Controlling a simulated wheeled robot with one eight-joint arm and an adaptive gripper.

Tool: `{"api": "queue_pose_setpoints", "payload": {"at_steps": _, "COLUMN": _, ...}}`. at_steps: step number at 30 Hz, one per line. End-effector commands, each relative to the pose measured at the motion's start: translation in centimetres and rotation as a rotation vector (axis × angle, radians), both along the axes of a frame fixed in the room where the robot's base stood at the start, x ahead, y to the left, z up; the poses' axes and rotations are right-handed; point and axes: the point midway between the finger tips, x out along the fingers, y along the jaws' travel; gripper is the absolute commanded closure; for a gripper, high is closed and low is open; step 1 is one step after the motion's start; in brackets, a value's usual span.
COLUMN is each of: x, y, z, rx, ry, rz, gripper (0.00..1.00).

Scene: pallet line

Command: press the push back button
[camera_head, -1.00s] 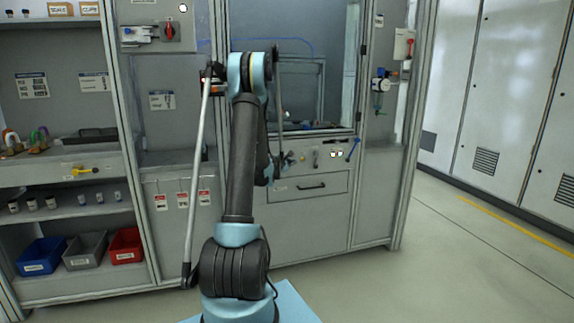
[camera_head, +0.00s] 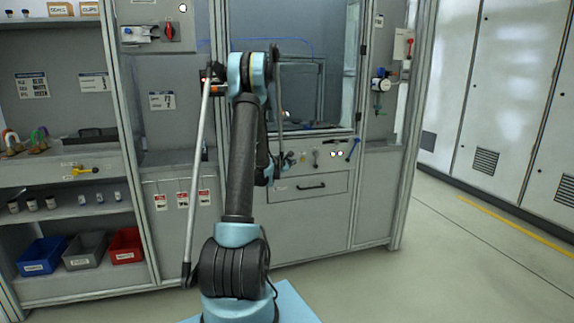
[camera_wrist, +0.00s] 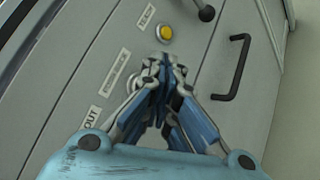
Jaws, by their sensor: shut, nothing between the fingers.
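In the wrist view my gripper (camera_wrist: 163,68) is shut and empty, its fingertips close in front of a grey panel. A round yellow button (camera_wrist: 166,32) sits just beyond the fingertips, beside a small label (camera_wrist: 146,17) that I cannot read surely. A second label (camera_wrist: 117,73) lies left of the fingertips, too blurred to read surely. I cannot tell which button is push back, or whether the fingertips touch the panel. In the head view my gripper (camera_head: 287,161) is at the control strip (camera_head: 330,146) above a drawer.
A black drawer handle (camera_wrist: 232,68) stands out right of my gripper. A dark knob (camera_wrist: 206,13) is above it. Shelves with bins (camera_head: 41,257) stand left. Open floor (camera_head: 450,270) lies right.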

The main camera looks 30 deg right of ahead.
Motion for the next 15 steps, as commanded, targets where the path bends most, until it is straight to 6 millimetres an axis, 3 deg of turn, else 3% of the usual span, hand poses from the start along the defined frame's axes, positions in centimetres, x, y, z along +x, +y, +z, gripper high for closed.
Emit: {"api": "queue_pose_setpoints", "payload": {"at_steps": 15, "x": 0.74, "y": -0.21, "z": 0.12, "rx": 0.000, "ry": 0.000, "rz": 0.000, "gripper": 1.00}}
